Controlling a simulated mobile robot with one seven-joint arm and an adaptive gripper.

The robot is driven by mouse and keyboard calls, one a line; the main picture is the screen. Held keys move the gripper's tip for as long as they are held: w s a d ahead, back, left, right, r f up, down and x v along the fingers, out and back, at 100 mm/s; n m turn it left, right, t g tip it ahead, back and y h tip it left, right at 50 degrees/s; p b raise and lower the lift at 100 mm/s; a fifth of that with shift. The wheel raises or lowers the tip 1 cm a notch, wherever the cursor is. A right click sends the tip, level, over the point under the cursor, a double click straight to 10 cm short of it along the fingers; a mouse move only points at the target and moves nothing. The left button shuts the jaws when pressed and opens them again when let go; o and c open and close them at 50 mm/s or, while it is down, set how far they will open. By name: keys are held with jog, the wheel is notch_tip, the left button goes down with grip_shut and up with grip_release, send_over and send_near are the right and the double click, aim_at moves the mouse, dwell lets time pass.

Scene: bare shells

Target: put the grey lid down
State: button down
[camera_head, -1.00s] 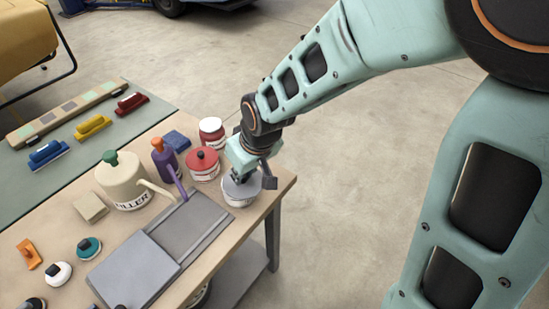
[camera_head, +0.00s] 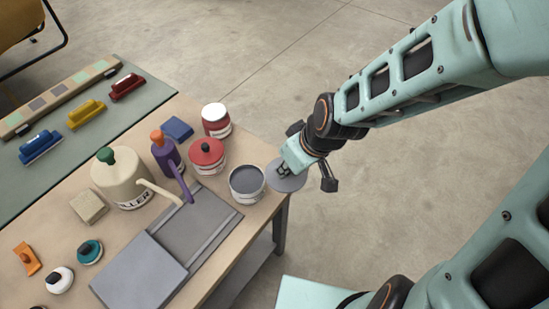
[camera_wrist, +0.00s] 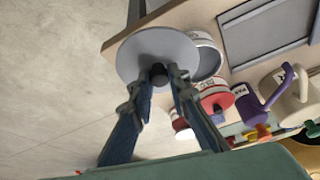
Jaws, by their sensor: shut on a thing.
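The grey lid (camera_head: 290,183) is a round disc with a dark knob, held by my gripper (camera_head: 284,170). In the wrist view the two fingers (camera_wrist: 159,76) are shut on the knob, and the lid (camera_wrist: 150,45) lies beyond them. The lid is right of the open tin (camera_head: 247,196), at the table's right edge, and appears partly past that edge. The tin shows grey contents. In the wrist view the lid partly hides the tin (camera_wrist: 210,62). I cannot tell the lid's exact height.
A red-lidded tin (camera_head: 207,163), a white-lidded red tin (camera_head: 216,131), a purple bottle (camera_head: 164,165) and a cream can (camera_head: 120,186) stand left and behind. A grey tray (camera_head: 140,272) lies in front.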

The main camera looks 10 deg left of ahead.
jog(key=w+a+f+b, duration=0.1)
jog(key=w+a+f, duration=0.1)
jog(key=w+f, duration=0.1)
jog(key=w+a+f+b, duration=0.2)
jog(key=w+f, duration=0.1)
jog(key=w+a+f+b, duration=0.2)
jog(key=w, duration=0.2)
jog(key=shift+w+a+f, duration=0.1)
jog(key=shift+f, duration=0.3)
jog(key=shift+w+a+f+b, duration=0.1)
jog(key=shift+w+f+b, duration=0.1)
jog(key=shift+f, duration=0.75)
jog(key=shift+w+f+b, duration=0.1)
jog(key=shift+f+b, duration=0.1)
jog(key=shift+f, duration=0.7)
jog(key=shift+f, duration=0.1)
jog(key=c, duration=2.3)
grip_release()
jog(key=o, duration=0.5)
jog(key=shift+c, duration=0.2)
